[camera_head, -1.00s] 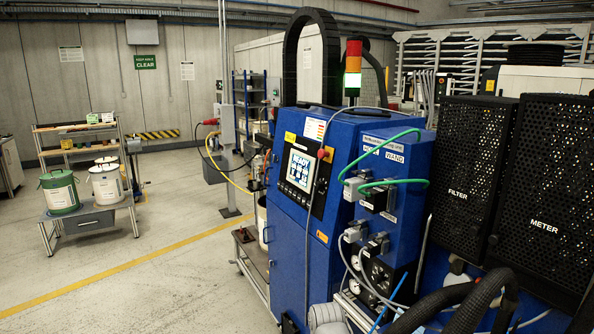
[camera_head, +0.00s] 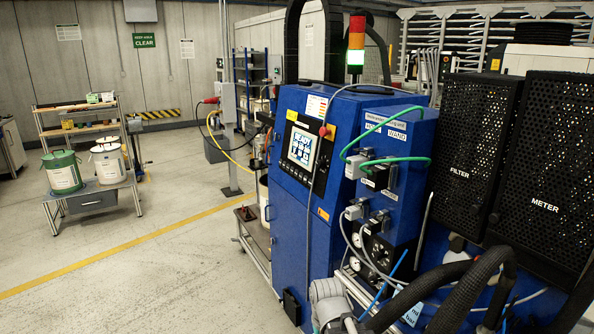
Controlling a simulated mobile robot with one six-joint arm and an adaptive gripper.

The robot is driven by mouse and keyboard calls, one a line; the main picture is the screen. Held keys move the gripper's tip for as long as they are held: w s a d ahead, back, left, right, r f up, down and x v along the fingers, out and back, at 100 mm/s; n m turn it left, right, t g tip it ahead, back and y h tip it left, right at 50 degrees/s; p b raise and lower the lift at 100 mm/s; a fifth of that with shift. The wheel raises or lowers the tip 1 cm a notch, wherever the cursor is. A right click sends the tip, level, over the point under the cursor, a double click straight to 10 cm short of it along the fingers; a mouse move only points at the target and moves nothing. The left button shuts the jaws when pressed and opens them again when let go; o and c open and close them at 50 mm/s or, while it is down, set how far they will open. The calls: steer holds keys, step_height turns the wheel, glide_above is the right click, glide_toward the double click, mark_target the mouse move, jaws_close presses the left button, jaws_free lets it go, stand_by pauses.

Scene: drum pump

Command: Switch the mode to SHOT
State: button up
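The blue pump cabinet (camera_head: 283,228) stands in the middle of the head view. Its black control panel (camera_head: 319,181) faces left and holds a lit screen (camera_head: 300,146). The screen's top line seems to read READY; the smaller signs are too small to read. A red knob or button (camera_head: 324,131) sits at the panel's upper right. I cannot make out a mode switch or the word SHOT. My gripper is not in view. A pale grey rounded part, likely my arm, shows at the bottom edge.
A blue side unit (camera_head: 404,200) carries green cables, plugs and gauges, with labels HOSE and WAND. Black perforated cabinets marked FILTER (camera_head: 468,130) and METER (camera_head: 548,150) stand at right. Thick black hoses (camera_head: 440,300) cross the lower right.

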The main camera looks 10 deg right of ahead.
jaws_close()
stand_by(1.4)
